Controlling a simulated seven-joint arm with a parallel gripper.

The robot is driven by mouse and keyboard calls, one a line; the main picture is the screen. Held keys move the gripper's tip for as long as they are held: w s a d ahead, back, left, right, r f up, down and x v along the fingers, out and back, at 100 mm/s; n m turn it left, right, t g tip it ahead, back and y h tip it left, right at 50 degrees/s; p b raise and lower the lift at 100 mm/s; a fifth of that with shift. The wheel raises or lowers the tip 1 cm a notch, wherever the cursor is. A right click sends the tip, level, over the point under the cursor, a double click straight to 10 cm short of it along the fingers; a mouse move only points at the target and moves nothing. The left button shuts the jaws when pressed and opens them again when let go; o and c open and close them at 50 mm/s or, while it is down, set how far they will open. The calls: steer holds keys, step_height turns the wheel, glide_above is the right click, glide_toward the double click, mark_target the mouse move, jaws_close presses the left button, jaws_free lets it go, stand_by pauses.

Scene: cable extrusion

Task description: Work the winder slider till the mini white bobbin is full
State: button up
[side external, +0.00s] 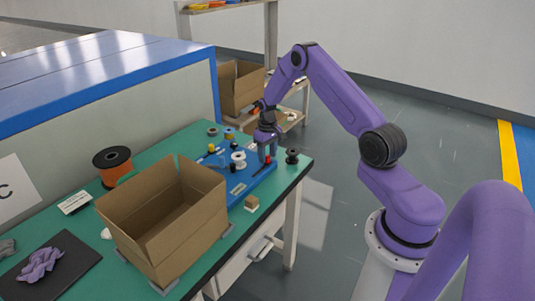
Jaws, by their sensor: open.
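A blue winder board (258,178) lies near the right end of the green table. A small white bobbin (238,156) sits on the board, left of my gripper. A small red knob (267,160) shows low at my gripper's fingers; I cannot tell whether it is the slider's handle. My gripper (266,155) points down over the right part of the board with its fingers apart. I cannot tell whether the fingers touch the knob. The view is too small to show how much is wound on the bobbin.
An open cardboard box (205,205) stands left of the board. A black spool (292,156) stands near the table's right edge, close to my gripper. An orange cable reel (112,165) stands farther left. A small block (252,202) lies near the front edge.

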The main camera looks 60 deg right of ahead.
steer(key=shift+c, duration=0.4)
jaws_close()
steer(key=a, duration=0.9)
steer(key=shift+a, duration=0.3)
steer(key=shift+o, duration=0.4)
jaws_free()
steer(key=shift+a, duration=0.1)
steer(key=shift+r, duration=0.15)
step_height(320, 180, up, 17)
